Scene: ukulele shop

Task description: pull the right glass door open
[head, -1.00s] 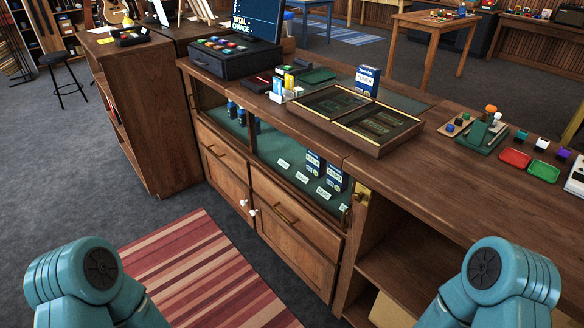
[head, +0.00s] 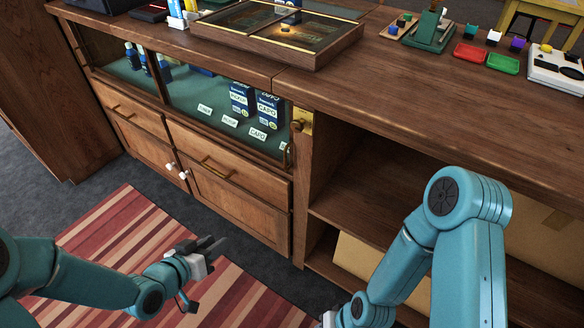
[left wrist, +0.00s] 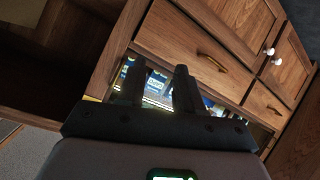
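The right glass door (head: 215,112) is the right pane of the counter's display case in the head view and looks shut. A small dark pull (head: 287,154) is at its right edge, below a brass plate (head: 302,121) on the post. Boxes and small labels show through the glass. My left gripper (head: 214,246) is open and empty, in front of and below the door, over the striped rug and apart from the counter. In the left wrist view its two fingers (left wrist: 158,88) are spread, with the case behind them. The fingers of my right gripper are out of view.
Below the glass are wooden cupboards with a brass handle (head: 220,168) and white knobs (head: 183,174). An open shelf bay (head: 345,185) is to the right. The striped rug (head: 120,235) lies in front. A framed display tray (head: 285,32) and small trays stand on the counter.

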